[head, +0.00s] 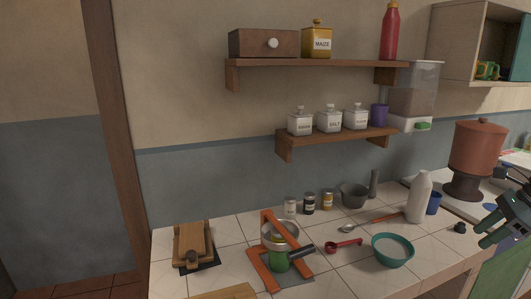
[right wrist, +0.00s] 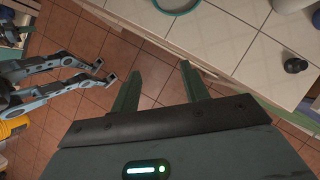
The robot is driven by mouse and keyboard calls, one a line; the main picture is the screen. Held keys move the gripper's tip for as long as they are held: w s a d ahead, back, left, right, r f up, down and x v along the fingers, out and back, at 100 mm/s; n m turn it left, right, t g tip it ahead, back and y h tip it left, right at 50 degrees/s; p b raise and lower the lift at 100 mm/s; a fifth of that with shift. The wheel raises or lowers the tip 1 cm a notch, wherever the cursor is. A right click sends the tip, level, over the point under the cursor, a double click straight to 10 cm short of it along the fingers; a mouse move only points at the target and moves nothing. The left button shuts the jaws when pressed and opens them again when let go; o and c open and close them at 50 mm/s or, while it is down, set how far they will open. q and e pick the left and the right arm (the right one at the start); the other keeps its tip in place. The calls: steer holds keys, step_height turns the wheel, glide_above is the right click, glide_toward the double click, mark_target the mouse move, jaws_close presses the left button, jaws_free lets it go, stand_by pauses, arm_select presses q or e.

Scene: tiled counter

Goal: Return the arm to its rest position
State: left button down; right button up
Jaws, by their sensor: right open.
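My right gripper (head: 489,232) is at the right edge of the head view, in front of the counter's right part. In the right wrist view its two fingers (right wrist: 160,86) stand well apart with nothing between them. It hangs in free air past the counter's front edge, with red floor tiles beneath. My left gripper does not show in the head view. Grey jointed parts at the left of the right wrist view look like parts of my own body.
The tiled counter (head: 335,281) holds a teal bowl (head: 393,261), a white bottle (head: 419,200), a blue cup (head: 434,204), a red scoop (head: 343,246) and a metal bowl in an orange frame (head: 269,268). A brown dispenser (head: 477,148) stands at the right. Wall shelves hold jars.

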steer(key=a+f+m+t+y, duration=0.2)
steer(key=a+f+m+y, duration=0.2)
steer(key=a+f, duration=0.85)
steer(key=s+a+f+m+t+y, duration=0.1)
steer(key=s+a+f+m+t, duration=0.3)
steer(key=s+f+m, duration=0.5)
steer(key=s+d+f+m+g+h, duration=0.1)
steer(key=s+f+m+h, duration=0.2)
steer(key=s+f+m, duration=0.45)
steer(key=s+d+f+m+g+h, duration=0.1)
steer(key=s+d+f+m+h, duration=0.2)
steer(key=s+m, duration=0.7)
steer(key=s+f+m+h, duration=0.3)
steer(key=s+f+m, duration=0.3)
steer(key=s, duration=0.6)
steer(key=s+a+m+t+p, duration=0.1)
steer(key=a+m, duration=0.8)
steer(key=a, duration=0.9)
steer(key=shift+s+a+r+t+y+p, duration=0.15)
steer(key=shift+a+t+y+p, duration=0.2)
steer(key=shift+p, duration=0.2)
steer(key=shift+m, duration=0.25)
steer(key=shift+c, duration=1)
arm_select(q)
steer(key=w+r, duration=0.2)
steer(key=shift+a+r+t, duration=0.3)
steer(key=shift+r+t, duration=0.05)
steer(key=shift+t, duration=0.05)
